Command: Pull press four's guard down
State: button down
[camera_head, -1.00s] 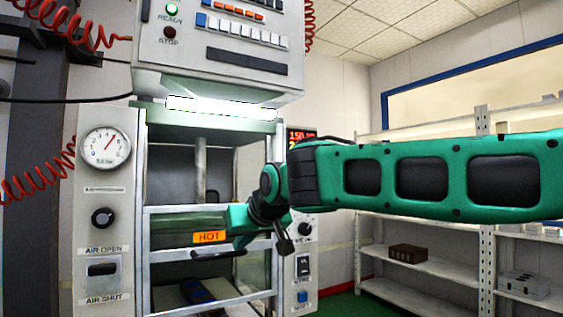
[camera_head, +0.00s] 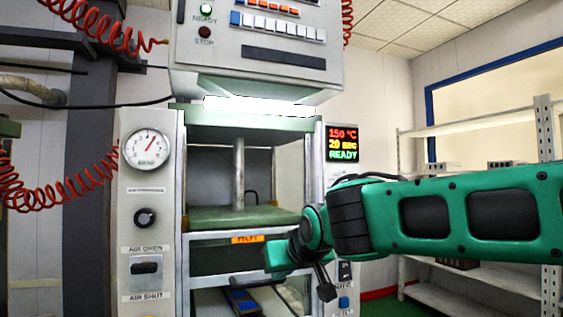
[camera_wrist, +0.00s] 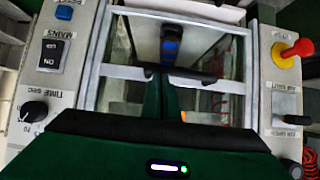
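The press guard (camera_head: 215,238) is a clear panel in a pale metal frame across the front of the press. Its top bar is level with the orange HOT label (camera_head: 247,239), below the green lower platen (camera_head: 270,215). My gripper (camera_head: 268,266) is at the guard's dark handle (camera_head: 248,279). In the wrist view, the green fingers of my gripper (camera_wrist: 168,80) meet the black handle bar (camera_wrist: 195,76) and appear shut on it. The exact contact is partly hidden.
A blue-and-dark object (camera_head: 242,301) lies low behind the guard. The left panel carries a gauge (camera_head: 146,150) and an AIR OPEN/AIR SHUT switch (camera_head: 146,267). The display (camera_head: 343,143) reads READY. Shelves (camera_head: 470,280) stand at right. Red coiled hoses hang at left.

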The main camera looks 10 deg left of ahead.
jog(key=shift+d+f, duration=0.1)
jog(key=shift+f, duration=0.2)
